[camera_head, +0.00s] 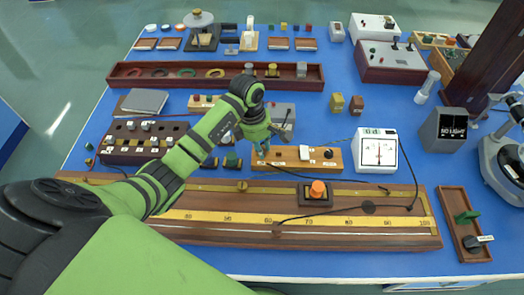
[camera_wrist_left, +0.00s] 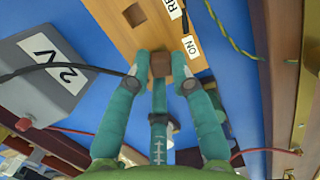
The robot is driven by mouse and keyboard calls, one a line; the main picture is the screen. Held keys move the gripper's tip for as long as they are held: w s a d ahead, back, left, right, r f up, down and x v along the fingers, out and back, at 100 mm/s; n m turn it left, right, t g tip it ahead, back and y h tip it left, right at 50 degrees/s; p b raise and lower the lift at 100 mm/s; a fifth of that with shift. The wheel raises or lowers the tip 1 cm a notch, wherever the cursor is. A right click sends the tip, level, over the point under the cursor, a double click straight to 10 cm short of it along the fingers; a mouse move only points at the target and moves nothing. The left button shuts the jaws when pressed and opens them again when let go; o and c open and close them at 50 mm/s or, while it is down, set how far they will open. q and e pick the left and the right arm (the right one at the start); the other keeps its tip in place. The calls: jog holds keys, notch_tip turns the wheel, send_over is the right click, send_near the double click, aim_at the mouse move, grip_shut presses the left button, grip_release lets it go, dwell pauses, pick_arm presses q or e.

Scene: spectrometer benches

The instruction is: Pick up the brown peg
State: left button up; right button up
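The brown peg (camera_wrist_left: 160,66) is a small square brown block at the wooden board with the ON label (camera_wrist_left: 165,30). In the left wrist view it sits between the fingertips of my left gripper (camera_wrist_left: 161,72), which appear to touch it on both sides. In the head view my left gripper (camera_head: 266,146) reaches down at the left end of the same board (camera_head: 326,165), and I cannot make out the peg there. I cannot tell whether the peg is seated in the board or lifted. My right gripper is not in view.
A square hole (camera_wrist_left: 133,15) shows in the board. A grey 2V box (camera_wrist_left: 42,75) with a black cable stands beside it. A white meter (camera_head: 377,151) is to the right, and a long scale rail (camera_head: 345,221) with an orange knob (camera_head: 318,189) lies in front.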

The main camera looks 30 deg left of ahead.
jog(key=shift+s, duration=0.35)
pick_arm(q)
jog(key=shift+r, duration=0.1)
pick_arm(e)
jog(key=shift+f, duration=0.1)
